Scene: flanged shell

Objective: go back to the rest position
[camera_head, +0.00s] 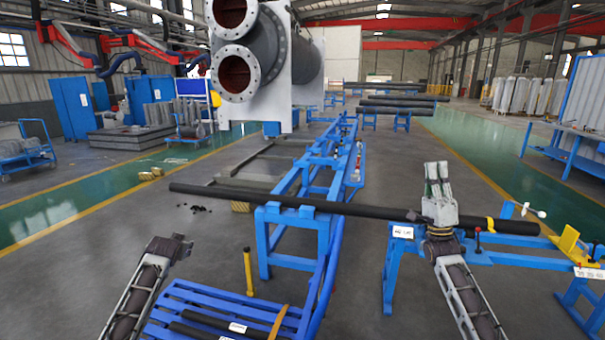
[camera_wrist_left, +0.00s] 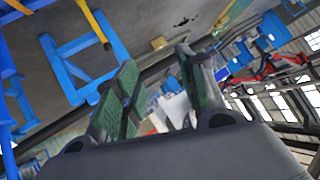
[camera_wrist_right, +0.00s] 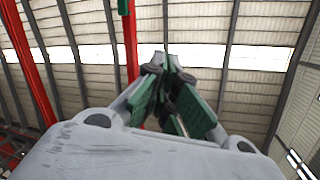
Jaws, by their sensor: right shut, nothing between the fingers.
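My left gripper (camera_head: 170,246) is low at the left in the head view, its fingers hard to make out there. In the left wrist view its two green-padded fingers (camera_wrist_left: 158,65) stand apart with nothing between them. My right gripper (camera_head: 437,172) points upward in the head view, in front of the long dark pipe. In the right wrist view its green-padded fingers (camera_wrist_right: 166,62) come together at the tips, with only the roof behind them. Neither gripper holds anything.
A long dark pipe (camera_head: 350,209) lies across blue stands (camera_head: 300,235). A blue slatted platform (camera_head: 205,305) stands low between my arms. The flanged shell (camera_head: 292,60) is at the back. Grey floor left of the platform is mostly clear. A yellow post (camera_head: 249,272) stands near the platform.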

